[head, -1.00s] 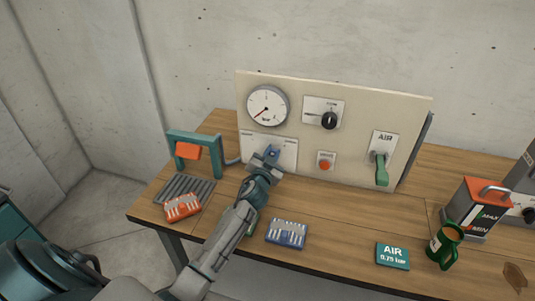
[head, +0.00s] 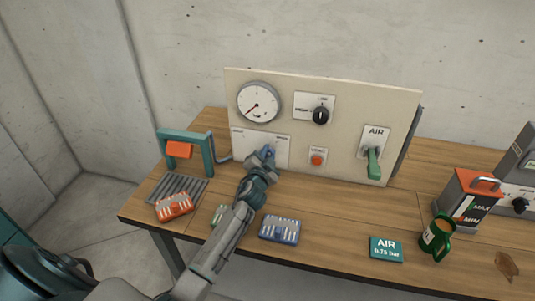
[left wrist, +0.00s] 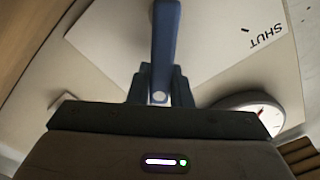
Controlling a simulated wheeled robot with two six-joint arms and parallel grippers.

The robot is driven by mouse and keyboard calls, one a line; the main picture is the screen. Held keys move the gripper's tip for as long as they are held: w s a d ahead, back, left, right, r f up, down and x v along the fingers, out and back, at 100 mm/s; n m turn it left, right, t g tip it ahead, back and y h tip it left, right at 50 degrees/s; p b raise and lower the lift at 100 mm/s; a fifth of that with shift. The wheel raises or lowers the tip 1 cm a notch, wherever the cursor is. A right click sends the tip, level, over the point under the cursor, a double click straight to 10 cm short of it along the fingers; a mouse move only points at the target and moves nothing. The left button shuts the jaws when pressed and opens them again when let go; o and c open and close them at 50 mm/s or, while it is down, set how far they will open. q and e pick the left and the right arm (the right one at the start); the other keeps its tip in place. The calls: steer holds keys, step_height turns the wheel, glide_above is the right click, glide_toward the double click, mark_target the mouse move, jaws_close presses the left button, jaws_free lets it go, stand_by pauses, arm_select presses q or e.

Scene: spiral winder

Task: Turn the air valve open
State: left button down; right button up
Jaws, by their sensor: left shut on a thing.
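A blue lever (head: 268,152) sits on a white plate on the upright panel, and my left gripper (head: 264,158) is shut on it. In the left wrist view the blue lever (left wrist: 165,45) stands between the jaws, in front of the white plate marked SHUT (left wrist: 225,50). The fingers hide the lever's lower part. To the right on the panel, a green lever (head: 373,163) hangs nearly straight down from a plate marked AIR (head: 376,132); no gripper is near it. My right gripper is not in view.
The panel carries a round gauge (head: 258,102), a black knob (head: 320,116) and a red button (head: 317,160). The front right has some bare wood.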

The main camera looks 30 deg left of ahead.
arm_select(q)
steer(key=shift+f, duration=0.1)
steer(key=c, duration=1.3)
jaws_free()
steer(key=shift+s, duration=0.1)
steer(key=b+v, duration=0.1)
steer(key=v, duration=0.6)
steer(key=shift+s+d, duration=0.1)
steer(key=shift+s, duration=0.1)
